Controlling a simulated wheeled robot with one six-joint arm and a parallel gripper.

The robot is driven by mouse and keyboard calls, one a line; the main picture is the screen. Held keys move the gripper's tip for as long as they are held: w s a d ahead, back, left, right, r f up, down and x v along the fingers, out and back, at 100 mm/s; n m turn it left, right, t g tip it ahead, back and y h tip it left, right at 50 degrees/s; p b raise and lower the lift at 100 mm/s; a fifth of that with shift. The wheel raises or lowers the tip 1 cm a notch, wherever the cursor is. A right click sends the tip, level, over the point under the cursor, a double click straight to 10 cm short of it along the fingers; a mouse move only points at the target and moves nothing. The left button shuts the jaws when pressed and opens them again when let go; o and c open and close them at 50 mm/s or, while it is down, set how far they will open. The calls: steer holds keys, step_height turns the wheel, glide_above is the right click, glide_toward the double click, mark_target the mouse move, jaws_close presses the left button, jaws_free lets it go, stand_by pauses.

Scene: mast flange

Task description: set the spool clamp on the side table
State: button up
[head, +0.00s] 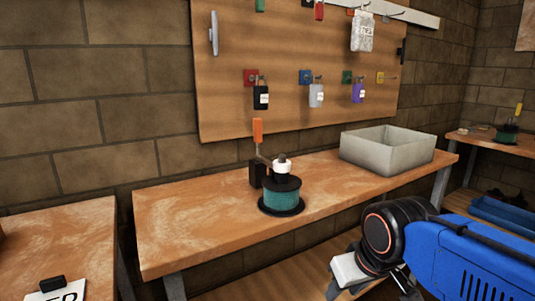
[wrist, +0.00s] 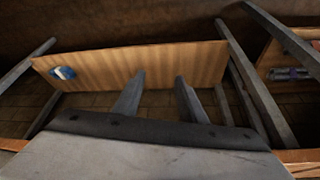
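A teal spool (head: 284,199) with black flanges stands upright on the main bench (head: 200,225) in the head view. A white collar (head: 282,168) with a dark knob sits on top of it. A clamp-like piece with a black block (head: 257,174) and an upright orange handle (head: 257,131) stands just behind, its arm reaching toward the collar; I cannot tell whether it touches. My gripper (wrist: 160,78) is open, its two fingers apart with nothing between them. In the head view it is at lower right, in front of the bench and away from the spool; its fingertips are unclear there.
A grey open bin (head: 388,150) stands on the bench's right part. Another table (head: 55,235) with a lettered sign is at left. A far-right table (head: 490,146) holds another spool. Padlocks hang on the pegboard (head: 225,110). A low board (wrist: 110,68) lies beyond my fingers.

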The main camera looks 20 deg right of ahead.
steer(key=w+a+r+n, duration=0.1)
steer(key=w+a+r, duration=0.1)
steer(key=w+r, duration=0.9)
steer(key=w+a+r, duration=0.1)
steer(key=w+r, duration=0.7)
steer(key=r, duration=0.7)
steer(key=n+y, duration=0.1)
steer(key=n, duration=0.1)
glide_toward(257, 128)
steer(key=shift+g, duration=0.3)
steer(key=x, duration=0.3)
steer(key=w+x, duration=0.1)
steer(key=x, duration=0.6)
steer(key=shift+w+d+f, duration=0.1)
steer(key=shift+w+d, duration=0.1)
steer(key=shift+w, duration=0.2)
jaws_close()
